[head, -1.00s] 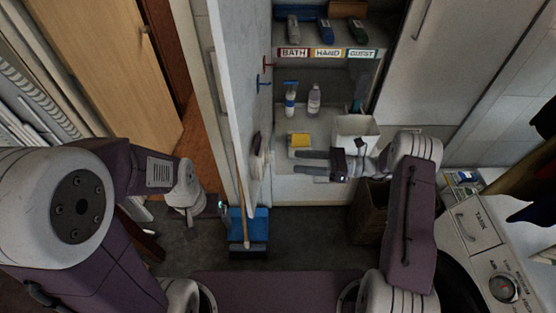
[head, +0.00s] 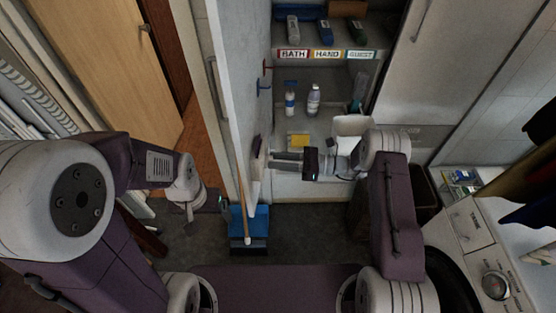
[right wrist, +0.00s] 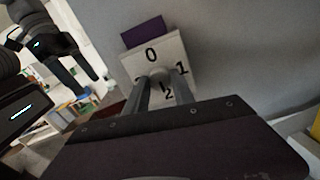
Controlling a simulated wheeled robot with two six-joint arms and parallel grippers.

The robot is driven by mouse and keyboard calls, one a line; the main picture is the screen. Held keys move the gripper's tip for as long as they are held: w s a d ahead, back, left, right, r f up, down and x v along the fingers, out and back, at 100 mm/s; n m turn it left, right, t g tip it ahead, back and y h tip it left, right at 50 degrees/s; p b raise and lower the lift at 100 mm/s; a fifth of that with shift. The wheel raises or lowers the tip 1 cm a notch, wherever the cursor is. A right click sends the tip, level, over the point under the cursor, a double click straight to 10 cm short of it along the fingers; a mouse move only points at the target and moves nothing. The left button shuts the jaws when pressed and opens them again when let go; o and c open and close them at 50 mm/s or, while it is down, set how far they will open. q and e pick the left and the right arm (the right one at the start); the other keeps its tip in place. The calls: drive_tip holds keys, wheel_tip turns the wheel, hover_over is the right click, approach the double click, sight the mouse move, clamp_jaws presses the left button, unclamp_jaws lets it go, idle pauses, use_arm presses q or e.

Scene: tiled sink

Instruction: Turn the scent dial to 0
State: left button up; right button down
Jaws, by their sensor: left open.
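The scent dial (right wrist: 150,62) is a white square box on the wall, marked 0 at top, 1 at right and 2 below, with a purple piece above it. Its round knob (right wrist: 158,76) sits in the middle; I cannot tell where it points. The dial shows edge-on in the head view (head: 257,165). My right gripper (head: 272,161) points left at it. In the right wrist view its two fingers (right wrist: 163,88) are apart, one on each side of the knob; contact is unclear. My left gripper (head: 212,205) is open and empty, low by the door edge.
Shelves (head: 325,75) behind hold bottles, a yellow item (head: 299,140) and a white bin (head: 352,126). A blue dustpan (head: 260,220) stands on the floor. A washing machine (head: 480,235) is at right.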

drive_tip(key=shift+s+f+n+t+b, duration=0.1)
drive_tip(key=shift+f+n+t+b, duration=0.05)
drive_tip(key=shift+n+b, duration=10.6)
drive_tip(key=shift+f+n+t+b, duration=0.15)
drive_tip(key=shift+n+b, duration=6.8)
drive_tip(key=shift+b, duration=7.5)
drive_tip(key=c, duration=1.1)
unclamp_jaws()
drive_tip(key=shift+r, duration=0.1)
drive_tip(key=shift+o, duration=0.2)
